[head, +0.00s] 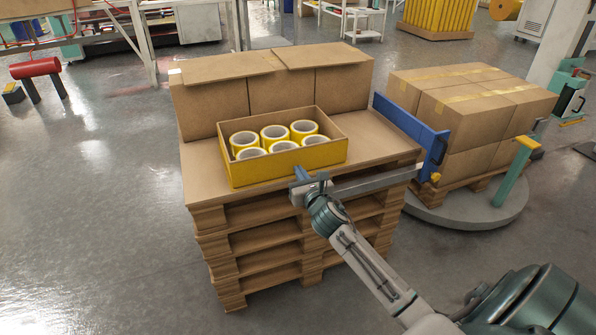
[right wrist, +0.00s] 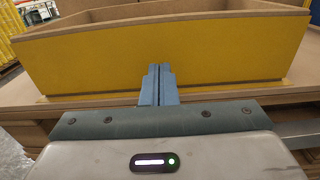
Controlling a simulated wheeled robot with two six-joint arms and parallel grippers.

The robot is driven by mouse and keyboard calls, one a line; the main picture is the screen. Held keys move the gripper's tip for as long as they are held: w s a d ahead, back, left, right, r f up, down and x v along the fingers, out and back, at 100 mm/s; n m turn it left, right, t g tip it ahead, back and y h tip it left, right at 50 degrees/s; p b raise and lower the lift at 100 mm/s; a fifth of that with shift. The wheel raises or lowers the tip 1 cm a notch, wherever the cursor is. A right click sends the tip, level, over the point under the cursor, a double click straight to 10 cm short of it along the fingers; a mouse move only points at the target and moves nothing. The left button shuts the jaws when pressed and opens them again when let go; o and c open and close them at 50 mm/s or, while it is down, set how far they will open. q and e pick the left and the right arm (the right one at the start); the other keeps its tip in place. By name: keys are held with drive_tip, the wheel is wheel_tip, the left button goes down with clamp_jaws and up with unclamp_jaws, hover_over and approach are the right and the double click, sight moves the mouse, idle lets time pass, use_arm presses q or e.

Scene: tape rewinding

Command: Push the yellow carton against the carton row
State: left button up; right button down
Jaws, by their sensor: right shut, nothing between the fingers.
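The yellow carton (head: 288,166) is an open box with yellow sides, and several yellow tape rolls stand inside it. It sits on the brown board top of the pallet stack (head: 205,184). The carton row (head: 283,100) stands behind it along the back edge, and the gap between them cannot be judged exactly. My right gripper (head: 300,175) is shut and empty at the front side of the yellow carton. In the right wrist view the shut fingertips (right wrist: 160,70) are in front of the yellow wall (right wrist: 220,62); whether they touch it I cannot tell. My left gripper is not in view.
A blue panel (head: 411,128) stands at the right edge of the stack. Beyond it, brown cartons (head: 470,105) stand on a pallet over a round grey platform (head: 462,215). The board is clear to the right of the yellow carton.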

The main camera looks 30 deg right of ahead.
sight(294, 163)
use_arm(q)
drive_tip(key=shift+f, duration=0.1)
use_arm(e)
drive_tip(key=shift+x, duration=0.9)
